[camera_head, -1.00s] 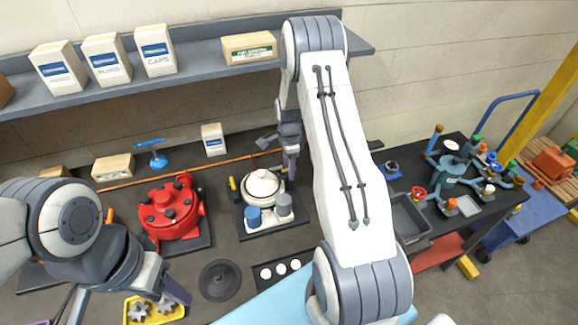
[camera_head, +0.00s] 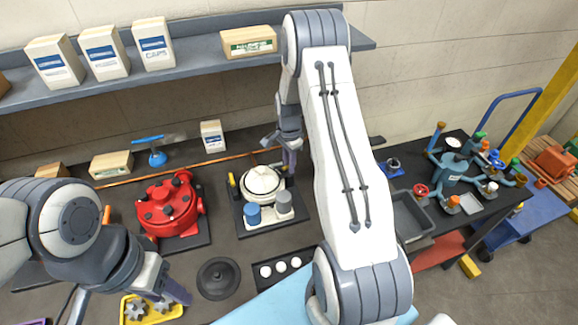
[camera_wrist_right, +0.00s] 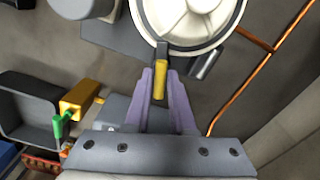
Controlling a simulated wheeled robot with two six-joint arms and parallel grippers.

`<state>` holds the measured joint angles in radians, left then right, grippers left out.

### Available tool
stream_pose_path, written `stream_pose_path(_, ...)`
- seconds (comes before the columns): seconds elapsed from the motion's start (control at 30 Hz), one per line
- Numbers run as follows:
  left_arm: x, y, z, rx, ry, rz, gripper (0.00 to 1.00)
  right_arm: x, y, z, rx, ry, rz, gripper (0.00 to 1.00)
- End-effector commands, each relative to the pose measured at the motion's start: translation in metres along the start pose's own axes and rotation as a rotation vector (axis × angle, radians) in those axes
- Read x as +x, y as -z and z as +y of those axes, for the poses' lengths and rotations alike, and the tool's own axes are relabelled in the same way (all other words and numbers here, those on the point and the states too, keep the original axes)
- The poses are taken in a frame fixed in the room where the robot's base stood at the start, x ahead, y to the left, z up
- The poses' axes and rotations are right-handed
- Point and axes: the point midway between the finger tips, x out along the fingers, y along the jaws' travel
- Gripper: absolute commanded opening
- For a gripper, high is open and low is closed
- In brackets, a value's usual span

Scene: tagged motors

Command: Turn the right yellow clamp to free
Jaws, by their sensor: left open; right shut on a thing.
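A white round motor part (camera_head: 262,184) sits on a dark base plate with blue and grey cylinders in front of it. Its left yellow clamp (camera_head: 232,181) shows at its left edge. The right yellow clamp (camera_wrist_right: 160,80) lies at the rim of the white part in the right wrist view. My right gripper (camera_wrist_right: 160,78) is shut on that clamp, with a purple finger on each side of it. In the head view my right gripper (camera_head: 290,160) is at the part's far right side and hides this clamp. My left gripper (camera_head: 132,305) is open at the lower left, away from the motor part.
A red motor (camera_head: 168,207) stands left of the white one. A yellow tray (camera_head: 172,315) with gears is near my left gripper. A dark disc (camera_head: 218,279) lies in front. A shelf (camera_head: 190,70) with boxes runs above. A grey bin (camera_head: 408,222) is at the right.

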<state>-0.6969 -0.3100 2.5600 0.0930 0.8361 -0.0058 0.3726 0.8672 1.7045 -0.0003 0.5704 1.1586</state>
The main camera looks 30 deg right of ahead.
Motion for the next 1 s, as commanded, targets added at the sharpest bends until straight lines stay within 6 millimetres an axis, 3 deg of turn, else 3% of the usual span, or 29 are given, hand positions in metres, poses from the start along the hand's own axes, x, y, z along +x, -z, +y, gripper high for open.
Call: stream_pose_path(1.0, 0.039, -0.002, -0.003, -0.007, 0.0, 0.0, 0.5, 0.0, 0.0, -0.001, -0.955, 0.003, 0.003, 0.0)
